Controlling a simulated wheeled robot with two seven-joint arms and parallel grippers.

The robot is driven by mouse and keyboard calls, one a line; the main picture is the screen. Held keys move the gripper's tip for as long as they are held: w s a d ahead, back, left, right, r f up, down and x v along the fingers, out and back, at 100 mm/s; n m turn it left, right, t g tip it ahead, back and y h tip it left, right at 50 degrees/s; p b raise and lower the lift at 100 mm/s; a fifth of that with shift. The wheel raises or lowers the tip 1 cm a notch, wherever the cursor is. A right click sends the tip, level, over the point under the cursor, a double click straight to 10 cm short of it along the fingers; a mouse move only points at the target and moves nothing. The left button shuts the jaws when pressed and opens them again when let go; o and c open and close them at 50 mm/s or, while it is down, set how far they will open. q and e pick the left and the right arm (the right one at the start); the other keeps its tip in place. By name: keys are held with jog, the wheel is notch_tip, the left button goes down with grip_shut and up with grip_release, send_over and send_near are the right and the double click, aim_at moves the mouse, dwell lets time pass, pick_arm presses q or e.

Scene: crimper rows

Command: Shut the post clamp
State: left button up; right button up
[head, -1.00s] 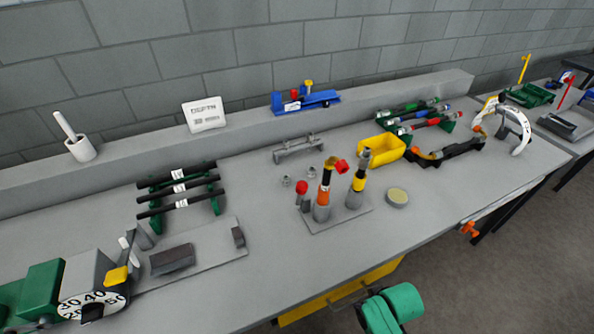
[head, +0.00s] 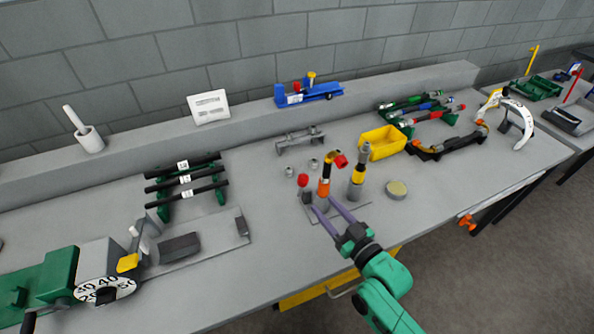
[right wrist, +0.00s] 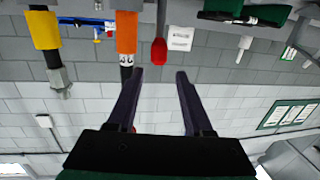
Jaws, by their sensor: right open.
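A grey base plate (head: 363,213) carries an orange-and-black post (head: 324,185) with a red-ended top, and a yellow-and-grey post (head: 357,182). A short red-knobbed lever (head: 303,181) stands upright at their left; I take it for the post clamp's handle. My right gripper (head: 322,204) is open and empty in front of the orange post and the lever. In the right wrist view, which looks upside down, the red knob (right wrist: 159,50) shows between and beyond the open fingers (right wrist: 160,74), apart from them. The orange post (right wrist: 126,35) is beside it. My left gripper is out of view.
A yellow bin (head: 382,143) stands behind right of the posts, and a round tan-topped disc (head: 397,189) lies at right. Small metal nuts (head: 290,171) lie behind the lever. A crimper with a dial (head: 103,290) stands at left.

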aim_at(302, 188)
jog(key=x, duration=0.4)
jog(key=p+x, duration=0.1)
jog(key=x, duration=0.4)
jog(key=r+x, duration=0.1)
jog(key=x, duration=0.4)
jog(key=shift+w+p, duration=0.3)
grip_shut()
dwell(0.6)
